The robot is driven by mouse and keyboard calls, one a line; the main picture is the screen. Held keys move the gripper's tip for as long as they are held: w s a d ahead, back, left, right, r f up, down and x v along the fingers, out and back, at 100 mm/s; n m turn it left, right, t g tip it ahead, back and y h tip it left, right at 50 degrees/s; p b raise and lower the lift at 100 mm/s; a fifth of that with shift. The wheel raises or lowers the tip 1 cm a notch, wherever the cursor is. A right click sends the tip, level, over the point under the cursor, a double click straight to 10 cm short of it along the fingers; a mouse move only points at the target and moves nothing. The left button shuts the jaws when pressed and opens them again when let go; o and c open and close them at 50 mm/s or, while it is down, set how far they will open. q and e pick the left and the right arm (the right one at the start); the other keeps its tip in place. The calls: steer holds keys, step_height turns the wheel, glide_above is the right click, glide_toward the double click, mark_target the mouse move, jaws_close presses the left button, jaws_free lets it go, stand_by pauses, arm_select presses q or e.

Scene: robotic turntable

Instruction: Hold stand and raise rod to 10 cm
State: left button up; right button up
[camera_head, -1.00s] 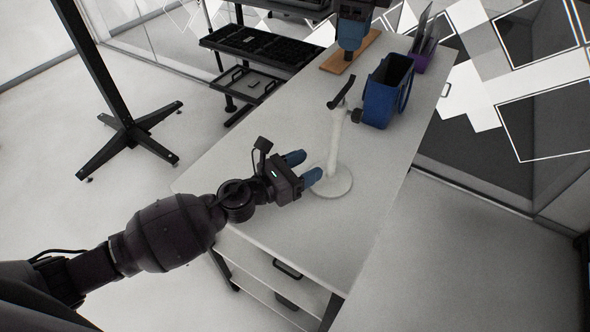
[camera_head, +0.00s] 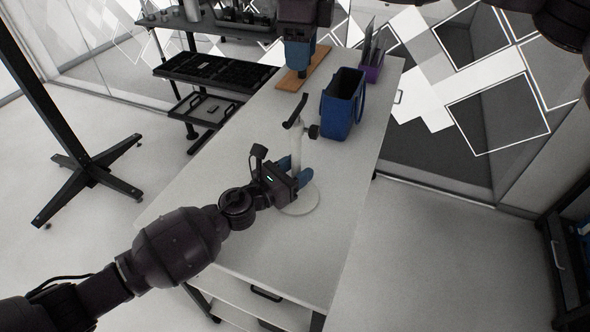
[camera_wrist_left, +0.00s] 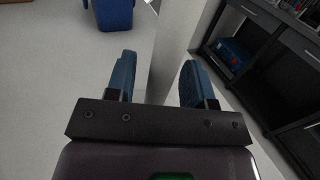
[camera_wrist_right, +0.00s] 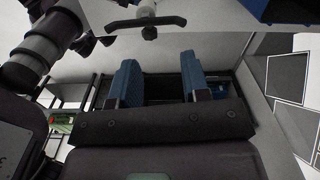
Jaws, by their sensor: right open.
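The white stand has an upright pole (camera_head: 296,143), a round base (camera_head: 302,204) and a dark bar (camera_head: 293,111) across its top. A dark knob (camera_head: 313,131) sits at its side. My left gripper (camera_head: 295,168) is low at the pole. In the left wrist view its open fingers (camera_wrist_left: 158,82) have the white pole (camera_wrist_left: 174,45) between them; firm contact is not visible. My right gripper (camera_head: 300,62) is beyond the stand, pointing down. In the right wrist view its fingers (camera_wrist_right: 160,80) are apart and empty, with the dark bar (camera_wrist_right: 146,22) above them in the picture.
A blue bin (camera_head: 342,104) stands on the table right of the stand. An orange-brown board (camera_head: 292,82) lies near my right gripper, and a purple holder (camera_head: 373,70) is farther back. The near part of the table (camera_head: 280,255) is clear.

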mark_target(301, 104)
arm_select(q)
jaws_close()
arm_select(e)
steer(key=shift+c, duration=0.4)
arm_select(q)
steer(key=shift+a, duration=0.1)
arm_select(e)
step_height(301, 104, down, 9)
steer(key=n+y, duration=0.1)
steer(key=n, duration=0.7)
steer(key=n+y, duration=0.1)
steer(key=n, duration=0.7)
steer(key=shift+s+d+f+n+t, duration=0.1)
steer(key=shift+d+n+t, duration=0.05)
steer(key=shift+n+t, duration=0.25)
